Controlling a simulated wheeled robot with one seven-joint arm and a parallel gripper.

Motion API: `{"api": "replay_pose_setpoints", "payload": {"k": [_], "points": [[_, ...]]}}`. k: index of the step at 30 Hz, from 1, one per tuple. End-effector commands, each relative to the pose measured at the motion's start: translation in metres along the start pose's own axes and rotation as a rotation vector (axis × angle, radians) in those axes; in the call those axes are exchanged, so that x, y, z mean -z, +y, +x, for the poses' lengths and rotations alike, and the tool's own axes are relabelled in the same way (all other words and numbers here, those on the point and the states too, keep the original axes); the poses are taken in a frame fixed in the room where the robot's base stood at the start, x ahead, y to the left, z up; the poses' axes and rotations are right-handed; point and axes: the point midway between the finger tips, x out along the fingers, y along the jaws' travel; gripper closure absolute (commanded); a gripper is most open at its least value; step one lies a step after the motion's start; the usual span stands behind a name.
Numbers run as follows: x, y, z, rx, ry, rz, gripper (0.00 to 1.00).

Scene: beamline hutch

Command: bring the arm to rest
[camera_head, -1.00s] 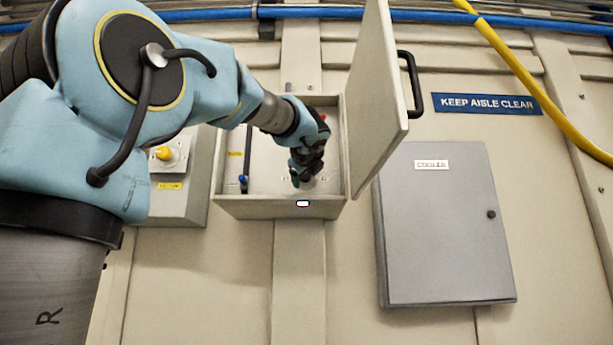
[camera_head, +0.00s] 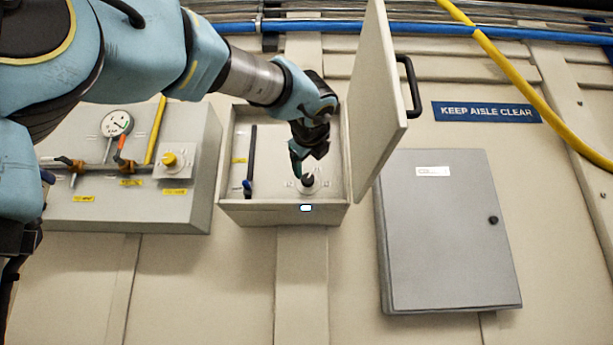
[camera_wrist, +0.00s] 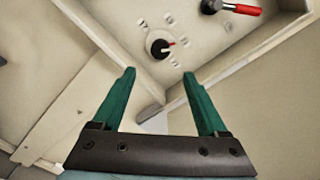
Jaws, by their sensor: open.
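My gripper (camera_head: 300,168) is in front of the open wall box (camera_head: 282,212) in the head view, pointing down toward its inside. In the wrist view my gripper (camera_wrist: 160,95) shows two green fingers spread wide with nothing between them. The knob also shows in the head view (camera_head: 308,182), partly hidden by my gripper. My arm reaches in from the upper left.
The box's door (camera_head: 378,100) stands open to the right, close to my gripper. A gauge panel (camera_head: 100,212) is at left, a closed grey cabinet (camera_head: 447,235) at right. A yellow hose (camera_head: 530,90) crosses the upper right.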

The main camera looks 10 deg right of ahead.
Motion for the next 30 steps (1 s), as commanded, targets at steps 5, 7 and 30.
{"api": "replay_pose_setpoints", "payload": {"k": [5, 7, 30], "points": [[0.0, 0.0, 0.0, 0.0, 0.0, 0.0, 0.24], [0.0, 0.0, 0.0, 0.0, 0.0, 0.0, 0.24], [0.237, 0.366, 0.045, -0.89, 0.101, -1.007, 0.24]]}}
